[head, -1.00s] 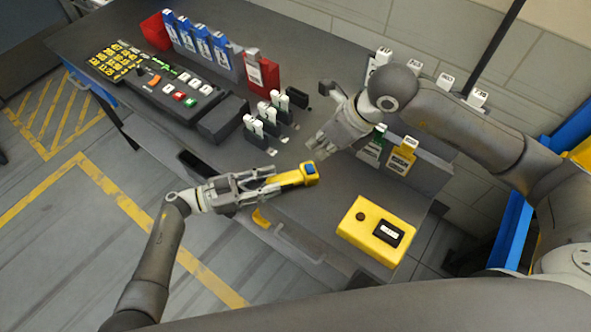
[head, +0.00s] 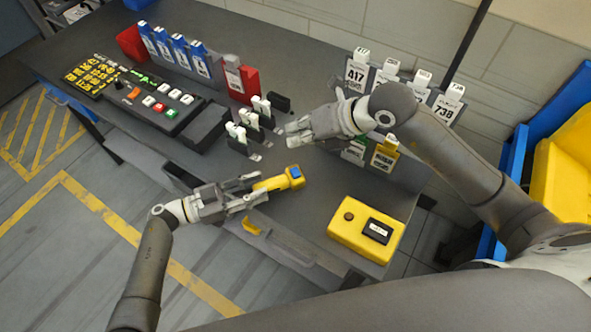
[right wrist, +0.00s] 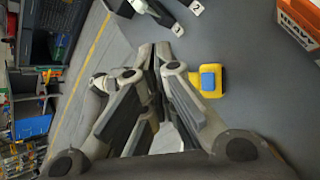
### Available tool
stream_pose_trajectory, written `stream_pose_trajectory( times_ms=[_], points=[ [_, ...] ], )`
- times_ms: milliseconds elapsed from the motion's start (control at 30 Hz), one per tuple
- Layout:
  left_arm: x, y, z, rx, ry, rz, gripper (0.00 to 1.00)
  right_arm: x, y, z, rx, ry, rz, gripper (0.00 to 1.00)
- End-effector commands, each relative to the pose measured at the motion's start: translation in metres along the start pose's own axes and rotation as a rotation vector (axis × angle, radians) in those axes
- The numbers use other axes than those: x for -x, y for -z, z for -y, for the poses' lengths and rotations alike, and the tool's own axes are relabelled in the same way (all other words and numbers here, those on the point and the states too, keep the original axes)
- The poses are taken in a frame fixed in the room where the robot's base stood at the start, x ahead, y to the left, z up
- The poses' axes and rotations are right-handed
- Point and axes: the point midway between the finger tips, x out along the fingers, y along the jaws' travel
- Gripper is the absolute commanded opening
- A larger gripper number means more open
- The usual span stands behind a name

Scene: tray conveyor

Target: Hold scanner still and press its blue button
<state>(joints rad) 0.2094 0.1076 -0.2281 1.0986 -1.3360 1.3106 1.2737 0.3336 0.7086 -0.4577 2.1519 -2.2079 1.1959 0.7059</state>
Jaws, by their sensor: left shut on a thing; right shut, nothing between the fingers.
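The scanner (head: 272,184) is yellow, with a blue button (head: 296,171) on its head. My left gripper (head: 256,187) is shut on its handle end and holds it over the front part of the dark table, the head pointing right. My right gripper (head: 289,131) is shut and empty, above and apart from the scanner in the head view. In the right wrist view, the scanner's yellow head (right wrist: 208,94) and blue button (right wrist: 209,78) show just right of the gripper fingers; the handle is hidden there.
A yellow box (head: 345,232) with a dark button and a label lies on the table at the right. A control panel (head: 158,100), a red bin (head: 131,43) and small white-topped holders (head: 250,122) stand at the left and middle. Numbered tags (head: 355,75) stand behind my right arm.

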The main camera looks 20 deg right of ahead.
Motion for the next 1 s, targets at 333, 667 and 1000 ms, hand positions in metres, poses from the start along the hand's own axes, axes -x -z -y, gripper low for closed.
stream_pose_trajectory(
  times_ms=[333, 667, 1000],
  points=[
    [0.0, 0.0, 0.0, 0.0, 0.0, 0.0, 0.0, -0.026, 0.02, 0.02, -0.003, 0.002, -0.005, 0.0],
    [0.0, 0.0, 0.0, 0.001, 0.0, 0.0, 0.0, -0.054, 0.04, 0.04, -0.001, 0.001, -0.003, 0.0],
    [0.0, 0.0, 0.0, 0.0, 0.0, 0.0, 0.0, -0.061, 0.045, 0.044, 0.001, 0.001, -0.001, 0.0]
  ],
)
